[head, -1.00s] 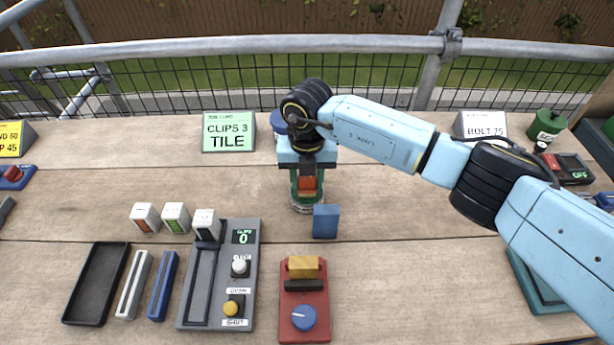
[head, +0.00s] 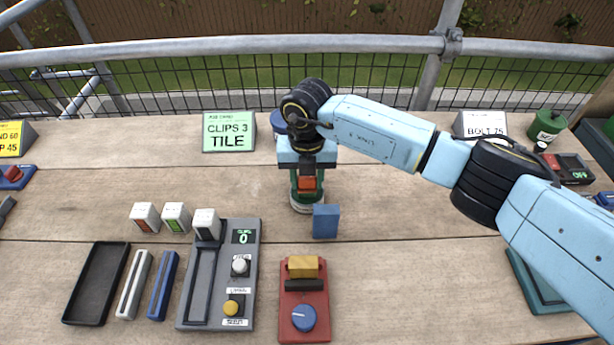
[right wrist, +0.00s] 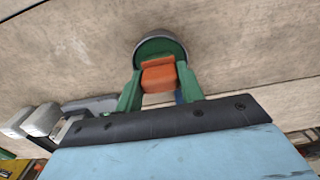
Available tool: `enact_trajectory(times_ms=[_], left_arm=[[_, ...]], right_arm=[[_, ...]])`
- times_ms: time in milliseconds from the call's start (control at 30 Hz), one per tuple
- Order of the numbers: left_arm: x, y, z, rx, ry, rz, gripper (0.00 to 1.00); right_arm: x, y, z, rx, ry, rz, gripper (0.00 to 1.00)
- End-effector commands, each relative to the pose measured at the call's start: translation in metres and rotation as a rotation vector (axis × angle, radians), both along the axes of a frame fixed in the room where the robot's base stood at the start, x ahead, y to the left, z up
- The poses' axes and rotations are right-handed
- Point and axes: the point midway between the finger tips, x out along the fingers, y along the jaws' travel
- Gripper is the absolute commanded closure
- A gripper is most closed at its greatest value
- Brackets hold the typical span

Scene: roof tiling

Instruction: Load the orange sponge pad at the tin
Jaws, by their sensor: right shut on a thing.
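The orange sponge pad (head: 307,183) is held between the green fingers of my right gripper (right wrist: 158,84). In the right wrist view the pad (right wrist: 158,76) sits between the fingertips, in front of the round tin (right wrist: 160,47). In the head view the tin (head: 306,205) stands under the gripper, partly hidden by it. The pad's lower end is at the tin's mouth; I cannot tell how far it is inside or whether it touches the tin's contents. My left gripper is not in view.
A blue block (head: 326,222) stands close beside the tin. A red device with a blue knob (head: 304,318) and a grey clip device (head: 248,290) lie in front. Small white-and-coloured blocks (head: 174,218) and a black tray (head: 96,285) are at left.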

Motion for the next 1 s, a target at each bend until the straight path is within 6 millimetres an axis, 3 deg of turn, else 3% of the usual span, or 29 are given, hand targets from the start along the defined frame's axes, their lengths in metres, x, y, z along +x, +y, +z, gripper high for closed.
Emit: enact_trajectory(times_ms=[800, 1000], left_arm=[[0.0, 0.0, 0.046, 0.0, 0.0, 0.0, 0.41], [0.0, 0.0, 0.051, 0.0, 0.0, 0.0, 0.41]], right_arm=[[0.0, 0.0, 0.063, -0.001, 0.0, 0.0, 0.8], [0.0, 0.0, 0.07, -0.001, 0.001, 0.0, 0.8]])
